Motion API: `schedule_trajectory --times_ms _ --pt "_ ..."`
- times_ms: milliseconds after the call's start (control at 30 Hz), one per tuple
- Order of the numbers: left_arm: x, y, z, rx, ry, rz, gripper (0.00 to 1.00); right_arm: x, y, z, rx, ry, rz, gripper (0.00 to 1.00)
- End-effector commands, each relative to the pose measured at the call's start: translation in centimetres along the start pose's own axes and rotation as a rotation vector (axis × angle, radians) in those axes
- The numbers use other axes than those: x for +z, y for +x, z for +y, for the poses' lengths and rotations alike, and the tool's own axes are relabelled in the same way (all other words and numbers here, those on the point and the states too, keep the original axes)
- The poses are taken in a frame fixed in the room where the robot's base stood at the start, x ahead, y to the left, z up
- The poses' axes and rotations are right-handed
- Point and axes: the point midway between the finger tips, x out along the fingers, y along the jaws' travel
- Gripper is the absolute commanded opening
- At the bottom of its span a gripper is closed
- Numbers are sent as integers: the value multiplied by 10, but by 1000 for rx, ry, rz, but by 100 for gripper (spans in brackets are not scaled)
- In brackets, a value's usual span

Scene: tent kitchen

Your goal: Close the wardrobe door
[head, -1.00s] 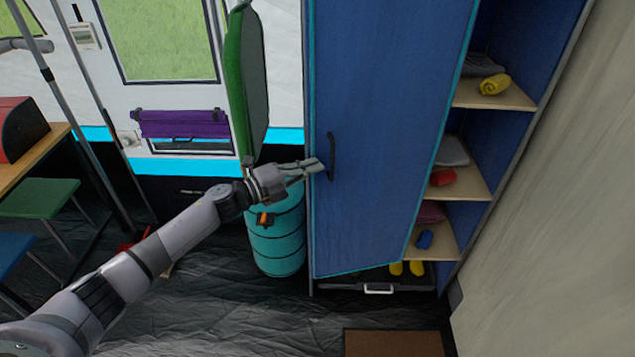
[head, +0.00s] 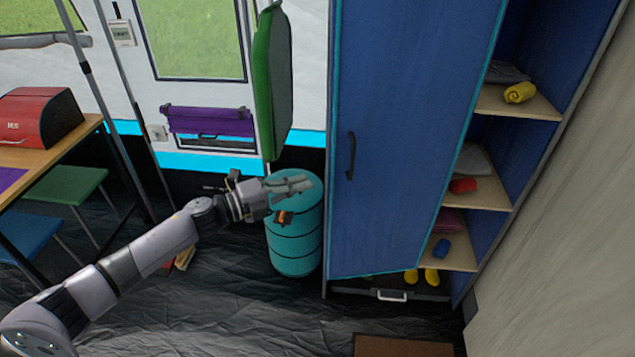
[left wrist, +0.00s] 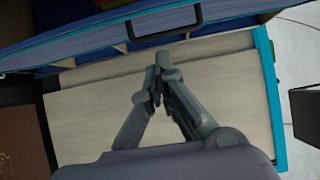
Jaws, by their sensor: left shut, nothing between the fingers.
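The wardrobe's blue door (head: 400,130) stands partly open in the head view, with shelves showing past its right edge. Its dark vertical handle (head: 350,156) is near the door's left side. My left gripper (head: 308,183) is left of the door, over the teal barrel, with a gap between its fingertips and the handle. It is shut and empty. In the left wrist view, the shut fingers (left wrist: 158,72) point up the picture, with a dark handle (left wrist: 165,24) on a blue panel beyond them. My right gripper is not in view.
A teal barrel (head: 294,245) stands left of the wardrobe. A green folded panel (head: 273,85) hangs above it. The shelves (head: 482,190) hold folded cloths. A brown mat (head: 403,347) lies on the floor in front. A table and stools (head: 65,185) stand at the left.

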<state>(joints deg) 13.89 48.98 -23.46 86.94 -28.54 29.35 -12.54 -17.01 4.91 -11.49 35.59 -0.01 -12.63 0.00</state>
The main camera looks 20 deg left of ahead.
Motion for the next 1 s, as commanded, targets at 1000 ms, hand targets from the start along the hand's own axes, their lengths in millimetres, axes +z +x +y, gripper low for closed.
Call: schedule_trajectory --times_ms 1000 --pt "-115 68 -9 -3 -10 -506 0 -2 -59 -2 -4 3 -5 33"
